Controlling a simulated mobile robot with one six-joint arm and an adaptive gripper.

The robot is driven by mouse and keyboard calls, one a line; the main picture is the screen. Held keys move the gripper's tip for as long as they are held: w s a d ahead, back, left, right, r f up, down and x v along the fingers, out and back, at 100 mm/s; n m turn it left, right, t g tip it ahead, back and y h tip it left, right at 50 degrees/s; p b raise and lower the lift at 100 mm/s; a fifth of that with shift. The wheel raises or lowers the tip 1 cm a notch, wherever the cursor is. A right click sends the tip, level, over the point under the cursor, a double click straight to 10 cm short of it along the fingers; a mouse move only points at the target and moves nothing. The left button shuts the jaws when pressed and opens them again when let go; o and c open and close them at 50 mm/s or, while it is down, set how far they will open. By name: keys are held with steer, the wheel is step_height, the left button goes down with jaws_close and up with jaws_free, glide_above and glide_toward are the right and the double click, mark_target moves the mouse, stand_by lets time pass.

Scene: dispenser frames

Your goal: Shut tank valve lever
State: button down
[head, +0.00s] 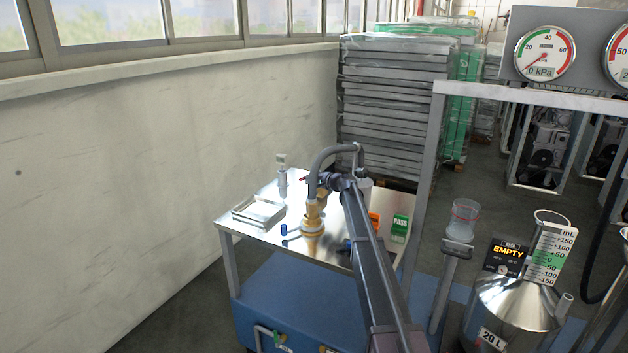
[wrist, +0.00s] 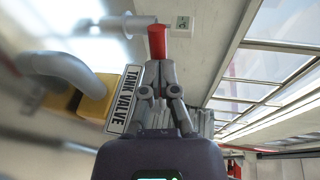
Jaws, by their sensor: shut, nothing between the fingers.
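The tank valve is a brass fitting (head: 314,215) above the steel table in the head view, with a grey hose arching from its top. In the wrist view its yellow body (wrist: 93,97) is at the left, beside a white TANK VALVE label (wrist: 122,100). The red lever (wrist: 157,42) shows end-on just beyond my fingertips; a small red bit of it (head: 303,179) shows in the head view. My gripper (wrist: 158,66) is shut and empty, its tips at the lever's near end. I cannot tell whether they touch. In the head view my arm partly hides the valve.
The steel table (head: 262,196) holds a metal tray (head: 258,212), a small digital meter (head: 282,172), and orange and green PASS blocks (head: 400,226). A steel 20 L tank (head: 515,305) and an EMPTY sign (head: 507,252) stand at the right. A grey post (head: 428,170) rises right of my arm.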

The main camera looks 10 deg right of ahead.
steer(key=shift+w+a+m+t+h, duration=0.2)
steer(key=shift+m+t+h, duration=0.2)
steer(key=shift+m+h, duration=0.2)
steer(key=shift+w+a+m+t+h, duration=0.1)
steer(key=shift+w+m+t+h, duration=0.1)
steer(key=shift+m+t+h, duration=0.4)
steer(key=shift+w, duration=0.2)
steer(key=w+d+r+x, duration=0.1)
steer(key=x, duration=0.8)
steer(key=shift+r, duration=0.25)
steer(key=shift+w, duration=0.15)
steer(key=shift+r, duration=0.1)
